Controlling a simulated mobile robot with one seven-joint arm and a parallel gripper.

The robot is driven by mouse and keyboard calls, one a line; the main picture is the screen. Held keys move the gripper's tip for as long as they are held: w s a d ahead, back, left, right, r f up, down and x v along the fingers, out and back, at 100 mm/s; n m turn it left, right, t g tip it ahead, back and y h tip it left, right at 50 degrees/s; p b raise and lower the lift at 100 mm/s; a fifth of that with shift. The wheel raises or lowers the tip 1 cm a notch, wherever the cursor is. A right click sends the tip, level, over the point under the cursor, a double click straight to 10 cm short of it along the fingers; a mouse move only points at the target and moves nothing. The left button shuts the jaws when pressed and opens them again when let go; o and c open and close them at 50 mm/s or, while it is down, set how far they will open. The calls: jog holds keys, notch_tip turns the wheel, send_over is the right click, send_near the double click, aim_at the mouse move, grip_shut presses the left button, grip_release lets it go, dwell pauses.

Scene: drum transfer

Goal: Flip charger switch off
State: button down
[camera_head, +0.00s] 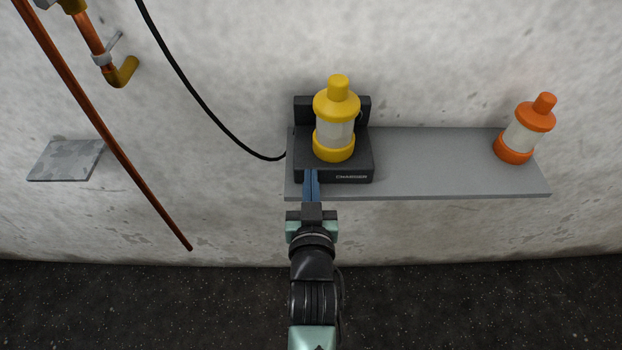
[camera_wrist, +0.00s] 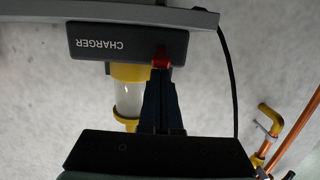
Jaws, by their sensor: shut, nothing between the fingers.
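The black charger (camera_head: 352,163) sits at the left end of a grey shelf, with a yellow lantern-like canister (camera_head: 334,120) standing upright on it. In the wrist view the charger (camera_wrist: 95,45) appears upside down, its label readable in reverse orientation. A small red switch (camera_wrist: 161,58) shows on its front face, beside the label. My gripper (camera_head: 312,173) is shut and empty, its blue fingers pointing at the charger's front left part. In the wrist view the fingertips (camera_wrist: 160,72) overlap the lower edge of the red switch; whether they touch it I cannot tell. The switch is hidden in the head view.
The grey shelf (camera_head: 440,165) has free room to the right of the charger. An orange canister (camera_head: 524,130) stands at its right end. A black cable (camera_head: 200,100) runs down the wall to the charger. Copper pipes (camera_head: 90,110) and a small grey plate (camera_head: 66,160) are on the left.

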jog(key=shift+f+b, duration=0.15)
jog(key=shift+b, duration=0.15)
jog(key=shift+s+t+b, duration=0.1)
jog(key=shift+t+b, duration=0.2)
jog(key=shift+b, duration=0.3)
